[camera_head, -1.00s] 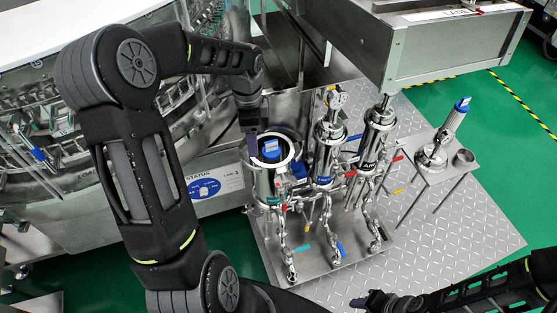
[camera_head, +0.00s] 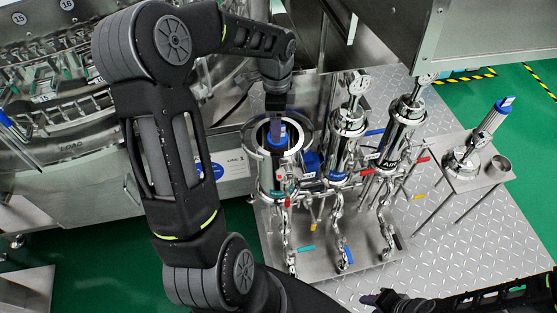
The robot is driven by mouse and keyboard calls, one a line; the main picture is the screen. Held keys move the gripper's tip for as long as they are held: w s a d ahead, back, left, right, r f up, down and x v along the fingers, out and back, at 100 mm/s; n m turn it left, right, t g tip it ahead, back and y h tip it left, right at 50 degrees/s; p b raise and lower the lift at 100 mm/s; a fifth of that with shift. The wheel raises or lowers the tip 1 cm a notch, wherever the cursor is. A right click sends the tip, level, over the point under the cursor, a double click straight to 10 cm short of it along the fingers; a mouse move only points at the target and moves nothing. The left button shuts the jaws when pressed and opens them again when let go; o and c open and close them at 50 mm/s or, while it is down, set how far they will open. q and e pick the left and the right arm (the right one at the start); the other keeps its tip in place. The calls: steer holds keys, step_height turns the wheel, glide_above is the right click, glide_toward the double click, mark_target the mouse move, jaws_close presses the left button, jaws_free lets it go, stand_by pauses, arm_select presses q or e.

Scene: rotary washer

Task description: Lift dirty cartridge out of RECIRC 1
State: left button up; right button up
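The open steel filter housing (camera_head: 273,180) at the left of the row of three has a wide bright rim. A cartridge with a blue top (camera_head: 283,141) sits inside it, and its lower part is hidden by the housing wall. I take this housing for RECIRC 1, but its label is too small to read. My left gripper (camera_head: 276,126) points down from above, with its dark fingers at the blue top; whether they are closed on it is hidden. My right gripper (camera_head: 372,299) is low at the bottom edge, away from the housings, its finger gap unclear.
Two closed housings with gauges (camera_head: 346,135) (camera_head: 404,125) stand close on the right. A large steel box (camera_head: 390,35) overhangs behind.

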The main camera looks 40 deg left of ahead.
mark_target(282, 147)
arm_select(q)
steer(key=shift+f, duration=0.1)
steer(key=shift+f, duration=1.2)
step_height(282, 147, down, 5)
steer(key=shift+w+f, duration=0.1)
steer(key=shift+c, duration=0.4)
jaws_close()
stand_by(0.5)
